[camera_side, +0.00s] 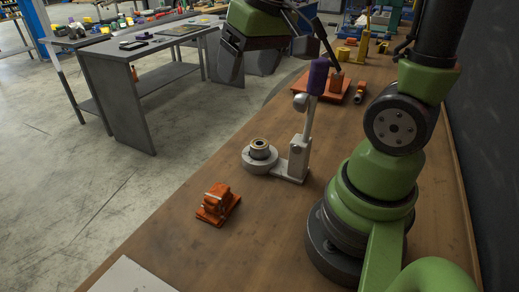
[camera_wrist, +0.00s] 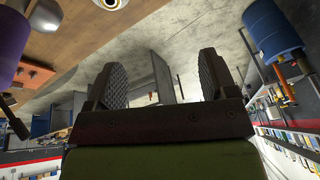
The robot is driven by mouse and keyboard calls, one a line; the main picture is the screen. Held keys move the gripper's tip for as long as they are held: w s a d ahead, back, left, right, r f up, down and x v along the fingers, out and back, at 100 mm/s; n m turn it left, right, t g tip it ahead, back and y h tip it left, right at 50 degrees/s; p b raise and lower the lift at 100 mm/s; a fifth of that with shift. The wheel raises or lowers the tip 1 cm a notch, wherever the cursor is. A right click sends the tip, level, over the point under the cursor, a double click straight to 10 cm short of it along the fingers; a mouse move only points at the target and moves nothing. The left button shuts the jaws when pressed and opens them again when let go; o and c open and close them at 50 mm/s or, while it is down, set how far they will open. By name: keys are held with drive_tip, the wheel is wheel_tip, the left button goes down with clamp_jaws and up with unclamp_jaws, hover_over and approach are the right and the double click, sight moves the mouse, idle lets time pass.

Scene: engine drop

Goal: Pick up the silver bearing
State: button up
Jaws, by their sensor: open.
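The silver bearing (camera_side: 260,147) sits upright on the round grey base of a press-like fixture (camera_side: 299,158) on the wooden bench. A ring-shaped silver part at the top edge of the wrist view may be the bearing, but it is cut off. My gripper (camera_side: 268,62) is open and empty, above and beyond the bearing in the side view, clear of it. In the wrist view my gripper (camera_wrist: 165,78) shows two dark, ridged fingers spread wide with nothing between them.
The fixture's lever with a purple handle (camera_side: 318,76) stands up close to the right of my gripper. An orange part (camera_side: 217,204) lies nearer on the bench. An orange plate (camera_side: 325,86) lies farther back. The front bench is mostly clear.

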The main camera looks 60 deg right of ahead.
drive_tip(key=w+d+f+g, duration=0.35)
drive_tip(key=d+f, duration=0.35)
drive_tip(key=f, duration=0.3)
hover_over(258, 142)
drive_tip(key=f, duration=0.7)
drive_tip(key=shift+a+f, duration=0.15)
drive_tip(key=shift+a, duration=0.15)
drive_tip(key=f, duration=0.5)
drive_tip(key=shift+d+f, duration=0.25)
drive_tip(key=shift+f, duration=0.1)
